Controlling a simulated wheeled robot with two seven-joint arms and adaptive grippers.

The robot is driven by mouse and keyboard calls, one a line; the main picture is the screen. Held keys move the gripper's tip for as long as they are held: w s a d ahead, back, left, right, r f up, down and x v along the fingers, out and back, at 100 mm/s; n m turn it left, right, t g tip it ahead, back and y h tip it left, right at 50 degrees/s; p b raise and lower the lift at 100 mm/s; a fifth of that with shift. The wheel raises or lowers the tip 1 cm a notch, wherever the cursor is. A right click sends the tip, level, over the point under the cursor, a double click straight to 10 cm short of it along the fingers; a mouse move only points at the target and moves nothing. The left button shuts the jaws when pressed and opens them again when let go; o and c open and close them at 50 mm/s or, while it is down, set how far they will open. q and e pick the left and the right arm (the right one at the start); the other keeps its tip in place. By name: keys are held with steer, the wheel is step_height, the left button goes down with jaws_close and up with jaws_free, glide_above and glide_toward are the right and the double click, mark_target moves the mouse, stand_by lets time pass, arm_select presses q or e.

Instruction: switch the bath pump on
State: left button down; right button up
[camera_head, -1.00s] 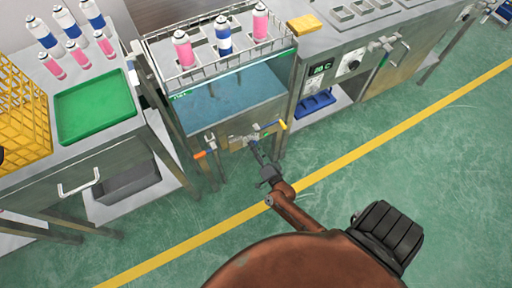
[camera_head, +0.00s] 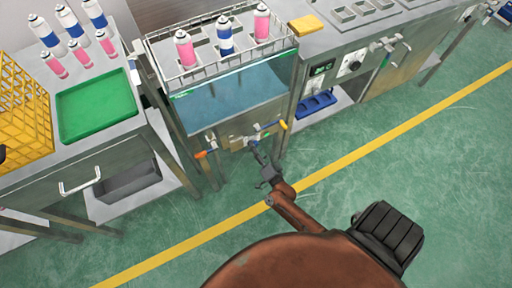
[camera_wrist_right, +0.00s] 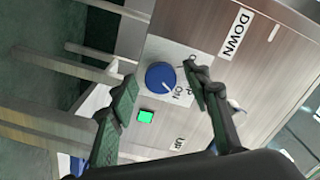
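The bath (camera_head: 225,100) is a steel-framed water tank at upper middle in the head view. My right gripper (camera_head: 257,155) is at its front panel. In the right wrist view a round blue knob (camera_wrist_right: 160,76) sits on a white plate with a partly hidden label, "ON" legible. A green lamp (camera_wrist_right: 146,116) beside it is lit. The open fingers of my right gripper (camera_wrist_right: 163,95) stand either side of the knob in that view, with a gap to it; contact is not visible. My left gripper is not recognisable in view.
A wire rack (camera_head: 190,68) with pink and blue cans is over the bath. Orange (camera_head: 201,154) and yellow (camera_head: 283,125) handle ends stick out from its front. A green tray (camera_head: 97,105) and yellow crate (camera_head: 22,120) are on the left table. The floor in front is clear.

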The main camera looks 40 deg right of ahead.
steer(key=v, duration=1.2)
stand_by(0.5)
